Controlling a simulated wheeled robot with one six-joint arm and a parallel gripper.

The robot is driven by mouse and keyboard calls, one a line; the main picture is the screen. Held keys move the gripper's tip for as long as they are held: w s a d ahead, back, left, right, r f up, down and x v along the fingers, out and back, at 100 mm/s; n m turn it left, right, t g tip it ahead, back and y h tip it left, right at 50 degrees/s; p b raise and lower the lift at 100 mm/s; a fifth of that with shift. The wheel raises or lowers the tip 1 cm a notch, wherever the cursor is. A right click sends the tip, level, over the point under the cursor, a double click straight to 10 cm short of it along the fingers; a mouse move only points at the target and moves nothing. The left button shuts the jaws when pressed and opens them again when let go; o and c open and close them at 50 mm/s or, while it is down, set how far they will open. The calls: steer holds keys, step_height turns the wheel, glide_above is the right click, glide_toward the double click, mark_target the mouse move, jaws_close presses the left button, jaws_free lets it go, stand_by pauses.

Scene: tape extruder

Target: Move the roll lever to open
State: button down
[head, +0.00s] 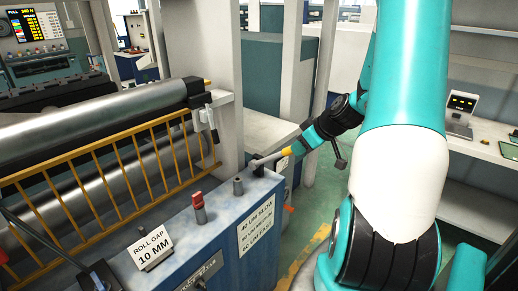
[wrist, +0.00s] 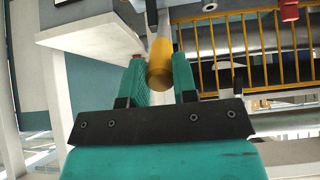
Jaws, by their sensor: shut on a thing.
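A lever (head: 266,158) with a grey shaft and a yellow grip sticks out sideways from the right end of the blue machine cabinet; no label on it can be read, so I take it as the roll lever. My gripper (head: 294,149) is at the yellow grip, at the lever's outer end. In the wrist view the yellow grip (wrist: 160,60) sits between the two teal fingers of my gripper (wrist: 161,82), which are shut on it. The lever lies nearly level, tilted slightly up toward my gripper. Its pivot is partly hidden.
The blue cabinet (head: 215,240) carries a red-topped knob (head: 198,207), a "ROLL GAP 10 MM" sign (head: 150,245) and a speed label (head: 256,221). A yellow guard rail (head: 120,175) fronts the metal rollers (head: 95,115). White shelves stand at right.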

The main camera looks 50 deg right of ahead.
steer(key=shift+s+f, duration=0.1)
steer(key=shift+s, duration=0.05)
steer(key=shift+s+d+f+b, duration=0.1)
steer(key=shift+s+f+b, duration=0.35)
steer(key=shift+f+b, duration=0.4)
steer(key=c, duration=0.8)
jaws_free()
steer(key=shift+r, duration=0.2)
steer(key=p+v, duration=0.3)
steer(key=v, duration=0.4)
steer(key=shift+p, duration=0.3)
steer(key=shift+r, duration=0.15)
